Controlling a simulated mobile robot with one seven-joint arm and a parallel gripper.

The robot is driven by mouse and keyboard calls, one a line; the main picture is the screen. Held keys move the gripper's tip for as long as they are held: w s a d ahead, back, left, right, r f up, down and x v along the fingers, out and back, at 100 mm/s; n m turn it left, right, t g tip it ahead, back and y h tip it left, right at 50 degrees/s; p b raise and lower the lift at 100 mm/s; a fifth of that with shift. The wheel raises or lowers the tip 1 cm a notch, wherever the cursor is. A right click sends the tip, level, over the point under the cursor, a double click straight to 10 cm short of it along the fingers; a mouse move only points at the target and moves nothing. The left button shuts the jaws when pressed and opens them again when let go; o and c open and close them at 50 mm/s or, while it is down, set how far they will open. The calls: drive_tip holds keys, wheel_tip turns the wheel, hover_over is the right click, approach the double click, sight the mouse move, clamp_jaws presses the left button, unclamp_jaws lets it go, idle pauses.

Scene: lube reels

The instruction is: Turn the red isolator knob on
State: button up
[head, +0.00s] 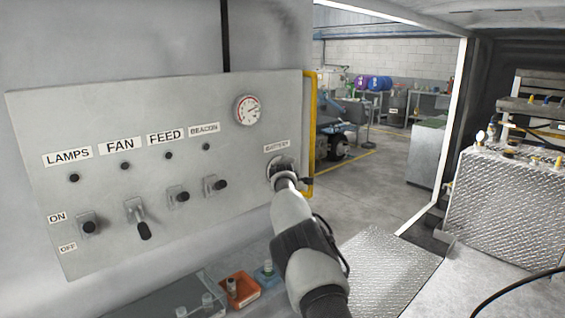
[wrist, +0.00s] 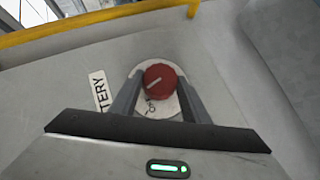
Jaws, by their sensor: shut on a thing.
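The red isolator knob (wrist: 160,81) sits on a pale round plate (wrist: 160,106) beside the BATTERY label (wrist: 99,91) in the wrist view. It has a light pointer line on its face. My gripper (wrist: 158,88) is shut on the knob, with one dark finger on each side of it. In the head view my gripper (head: 283,176) is at the right end of the grey panel (head: 150,105), below the BATTERY label (head: 277,147). My arm and gripper hide the knob there.
Toggle switches for LAMPS (head: 88,227), FAN (head: 140,218), FEED (head: 179,196) and BEACON (head: 216,185) line the panel left of my arm. A yellow rail (head: 310,130) runs along the panel's right edge. An orange tray (head: 238,292) lies below. Open floor shows beyond the doorway.

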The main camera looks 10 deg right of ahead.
drive_tip(key=shift+p, duration=0.35)
drive_tip(key=o, duration=1)
drive_tip(key=shift+o, duration=0.2)
drive_tip(key=shift+s+r, duration=0.1)
drive_tip(key=shift+s, duration=0.05)
drive_tip(key=b+v, duration=0.4)
drive_tip(key=v, duration=1.3)
drive_tip(key=shift+d+r, duration=0.2)
drive_tip(key=shift+r, duration=0.05)
drive_tip(key=shift+b, duration=0.3)
